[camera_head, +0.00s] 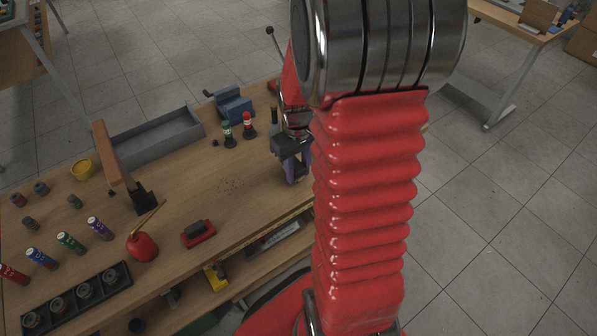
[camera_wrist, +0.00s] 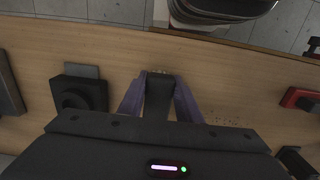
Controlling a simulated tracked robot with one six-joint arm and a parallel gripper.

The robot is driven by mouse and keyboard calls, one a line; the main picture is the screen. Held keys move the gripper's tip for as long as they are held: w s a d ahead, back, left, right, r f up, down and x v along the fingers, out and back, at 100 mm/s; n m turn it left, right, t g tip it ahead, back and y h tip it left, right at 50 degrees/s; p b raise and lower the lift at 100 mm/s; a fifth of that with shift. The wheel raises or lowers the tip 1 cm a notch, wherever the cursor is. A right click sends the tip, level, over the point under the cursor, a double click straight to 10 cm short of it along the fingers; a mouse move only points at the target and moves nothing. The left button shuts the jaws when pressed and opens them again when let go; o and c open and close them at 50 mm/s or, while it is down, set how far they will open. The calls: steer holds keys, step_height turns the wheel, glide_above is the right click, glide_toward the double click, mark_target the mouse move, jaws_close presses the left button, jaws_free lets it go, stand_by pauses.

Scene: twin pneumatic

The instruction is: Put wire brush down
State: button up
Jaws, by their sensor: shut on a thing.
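My gripper (camera_head: 291,172) is over the right part of the wooden workbench (camera_head: 215,200), near its front edge. In the wrist view its two purple fingers (camera_wrist: 160,100) are shut on a dark block-like piece, the wire brush (camera_wrist: 158,98), with a paler strip at its far end. The brush points away from the wrist, and wood shows around it. In the head view the brush is largely hidden by the fingers and my arm. I cannot tell whether it touches the bench top.
A blue vise (camera_head: 233,104), green-capped bottle (camera_head: 228,136) and red-capped bottle (camera_head: 248,127) stand left of my gripper. A grey tray (camera_head: 158,137), red oil can (camera_head: 142,246) and red tool (camera_head: 198,233) are farther left. The bench between is mostly clear, with small dark specks.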

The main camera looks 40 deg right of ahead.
mark_target(297, 167)
steer(key=shift+f, duration=0.6)
steer(key=o, duration=1.2)
steer(key=shift+f, duration=0.1)
step_height(297, 167, up, 12)
steer(key=shift+w+r, duration=0.1)
steer(key=shift+r, duration=0.05)
